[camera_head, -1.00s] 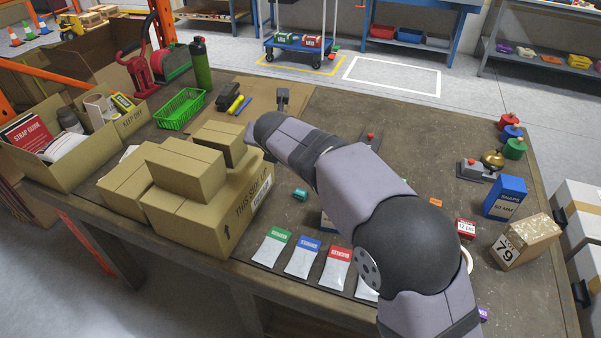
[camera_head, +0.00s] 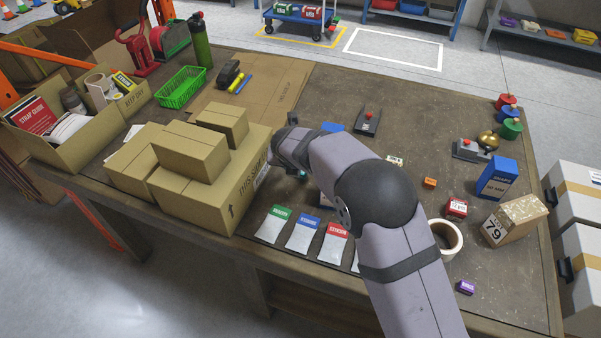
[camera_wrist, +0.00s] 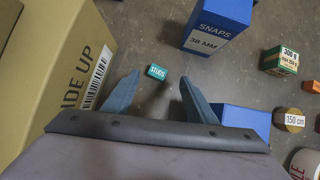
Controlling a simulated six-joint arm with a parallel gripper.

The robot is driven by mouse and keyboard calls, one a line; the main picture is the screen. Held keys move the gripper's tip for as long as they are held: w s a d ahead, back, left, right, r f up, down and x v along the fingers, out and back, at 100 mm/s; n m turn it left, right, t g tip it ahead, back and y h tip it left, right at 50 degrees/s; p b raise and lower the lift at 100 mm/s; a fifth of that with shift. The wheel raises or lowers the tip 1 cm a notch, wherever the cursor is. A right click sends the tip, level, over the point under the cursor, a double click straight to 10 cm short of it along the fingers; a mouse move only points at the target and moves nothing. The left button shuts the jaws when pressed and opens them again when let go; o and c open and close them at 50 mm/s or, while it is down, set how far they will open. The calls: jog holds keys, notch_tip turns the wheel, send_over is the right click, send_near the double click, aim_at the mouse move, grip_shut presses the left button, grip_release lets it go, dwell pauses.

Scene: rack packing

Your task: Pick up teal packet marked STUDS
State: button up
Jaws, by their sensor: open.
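The small teal packet marked STUDS (camera_wrist: 157,72) lies flat on the table in the wrist view, ahead of and between my fingertips. A small teal part beside my wrist in the head view (camera_head: 302,174) is mostly hidden by my arm. My gripper (camera_wrist: 160,88) is open and empty, with its two blue-grey fingers spread wide on either side of the packet's line. The fingers do not touch the packet. In the head view my arm's end is beside the large carton, and the fingers are hidden there.
A large carton (camera_wrist: 62,55) stands close to the left finger. A blue SNAPS box (camera_wrist: 216,28) stands beyond the right finger, and another blue box (camera_wrist: 243,119) lies nearer. A green-labelled box (camera_wrist: 281,60) is at right. Several header-card packets (camera_head: 304,234) lie along the front edge.

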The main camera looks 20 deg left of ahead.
jog(key=shift+p+x, duration=0.6)
jog(key=shift+x, duration=2)
jog(key=shift+s+a, duration=0.2)
jog(key=shift+c, duration=0.3)
jog(key=c, duration=1.1)
